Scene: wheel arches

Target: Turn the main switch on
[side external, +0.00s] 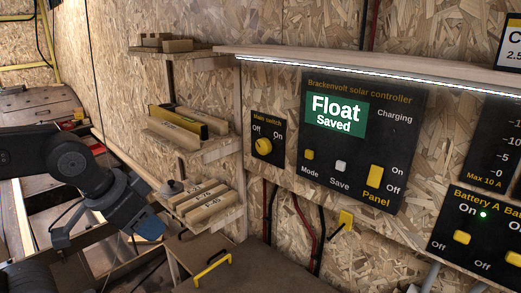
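The main switch is a small black panel (266,138) on the chipboard wall, with a round yellow knob (264,147). "Off" is printed at the knob's upper left and "On" at its upper right. The knob is too small for me to tell which mark it points to. My gripper (150,226) is at the lower left, well apart from the switch and below it. Its end shows a blue part, and I cannot make out whether its fingers are apart.
The solar controller panel (401,113) is right of the switch; its screen (337,114) reads "Float Saved". Wooden shelves (222,149) holding blocks project left of the switch. A yellow handle (213,269) sits on the brown surface below. A battery panel (447,250) is at lower right.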

